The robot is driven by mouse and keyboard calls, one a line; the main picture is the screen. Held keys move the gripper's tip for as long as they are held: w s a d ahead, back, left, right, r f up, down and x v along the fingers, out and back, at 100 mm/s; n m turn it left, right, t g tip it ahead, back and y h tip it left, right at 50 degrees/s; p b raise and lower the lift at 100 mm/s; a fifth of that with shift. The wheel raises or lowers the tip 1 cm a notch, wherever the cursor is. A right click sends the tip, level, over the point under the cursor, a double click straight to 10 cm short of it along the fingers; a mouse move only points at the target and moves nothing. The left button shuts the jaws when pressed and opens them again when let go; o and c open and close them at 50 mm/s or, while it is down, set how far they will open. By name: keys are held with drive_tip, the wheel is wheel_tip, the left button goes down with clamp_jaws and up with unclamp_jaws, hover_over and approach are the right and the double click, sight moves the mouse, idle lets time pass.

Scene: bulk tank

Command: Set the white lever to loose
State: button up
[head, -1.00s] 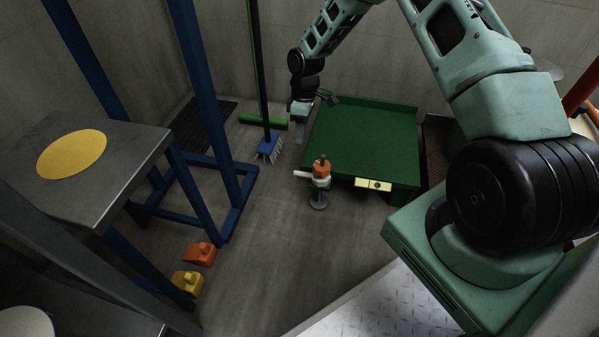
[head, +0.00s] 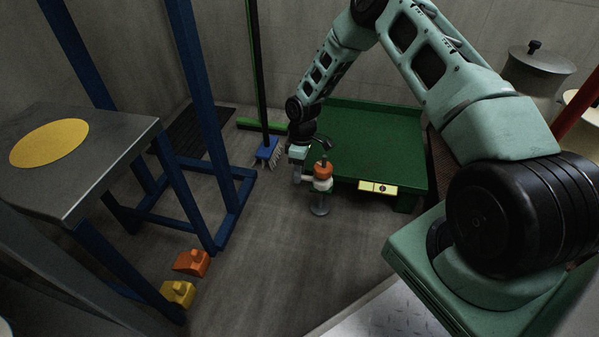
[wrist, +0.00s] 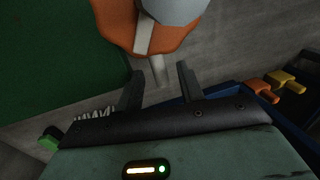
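The white lever (head: 308,181) sticks out to the left from a small post-mounted fitting with an orange cap (head: 323,170) and a grey stand (head: 320,206). In the wrist view, the orange part (wrist: 112,22) fills the top, and the pale lever (wrist: 157,70) points down toward the space between my fingers. My gripper (head: 298,178) is beside the lever's outer end in the head view. In the wrist view, my gripper (wrist: 159,80) is open, with one finger on each side of the lever's tip and visible gaps. Any markings on the fitting are too small to read.
A green platform (head: 375,140) stands behind the fitting, with a yellow and white label (head: 378,188) on its front edge. A broom (head: 267,150) stands behind my gripper. A blue-framed metal table (head: 110,150) is at left. Orange (head: 192,263) and yellow (head: 178,293) blocks lie on the floor.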

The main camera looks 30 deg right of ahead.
clamp_jaws()
drive_tip(key=shift+a+r, duration=0.1)
drive_tip(key=shift+s+a+r+n+p, duration=0.15)
drive_tip(key=shift+s+a+n+p, duration=0.25)
drive_tip(key=shift+n+p, duration=0.6)
drive_tip(key=s+n+h+p, duration=0.2)
drive_tip(key=s+n+p, duration=0.6)
drive_tip(key=n+p, duration=0.3)
drive_tip(key=shift+s+a+n+h+p, duration=0.25)
drive_tip(key=shift+n+h+p, duration=0.15)
drive_tip(key=shift+n, duration=1)
